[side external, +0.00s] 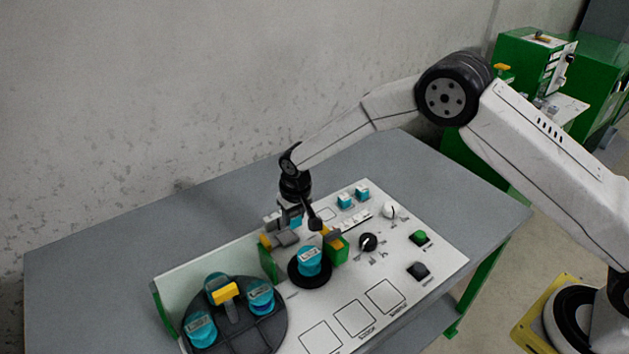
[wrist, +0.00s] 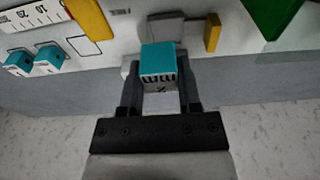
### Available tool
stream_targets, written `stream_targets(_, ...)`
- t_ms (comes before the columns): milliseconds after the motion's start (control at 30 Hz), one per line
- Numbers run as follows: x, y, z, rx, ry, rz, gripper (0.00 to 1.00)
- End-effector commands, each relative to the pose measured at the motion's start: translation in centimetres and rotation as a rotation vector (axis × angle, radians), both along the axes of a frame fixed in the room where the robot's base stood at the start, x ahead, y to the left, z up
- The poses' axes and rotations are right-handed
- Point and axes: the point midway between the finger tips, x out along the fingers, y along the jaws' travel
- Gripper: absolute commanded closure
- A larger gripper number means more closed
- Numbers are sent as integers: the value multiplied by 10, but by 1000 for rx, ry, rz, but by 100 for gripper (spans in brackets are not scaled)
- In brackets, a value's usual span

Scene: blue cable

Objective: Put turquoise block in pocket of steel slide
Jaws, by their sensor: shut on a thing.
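My gripper (side external: 292,212) is over the far edge of the white panel. In the wrist view my gripper (wrist: 159,68) is shut on a turquoise block (wrist: 158,54), which has a white face with dark markings. The block shows only partly as a small turquoise patch (side external: 297,221) in the side view. The steel slide (side external: 286,238), a grey metal piece, lies just below the gripper. It also shows behind the block in the wrist view (wrist: 168,26). Its pocket is hidden, and I cannot tell whether the block touches the slide.
Two more turquoise blocks (side external: 354,197) stand on the white panel (side external: 440,262). A green block with a yellow top (side external: 337,248) and a turquoise piece on a black disc (side external: 310,261) stand near the slide. A dark round tray (side external: 262,338) holds several turquoise pieces. The grey table is clear at left.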

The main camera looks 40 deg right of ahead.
Motion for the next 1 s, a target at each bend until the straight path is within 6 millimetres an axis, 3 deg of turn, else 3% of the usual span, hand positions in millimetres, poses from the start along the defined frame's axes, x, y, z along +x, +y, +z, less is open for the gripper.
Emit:
stream_targets(400,24,6,-30,0,0,0,100)
stream_targets(867,31,7,-38,0,-1,0,100)
stream_targets(1000,29,7,-55,0,2,0,100)
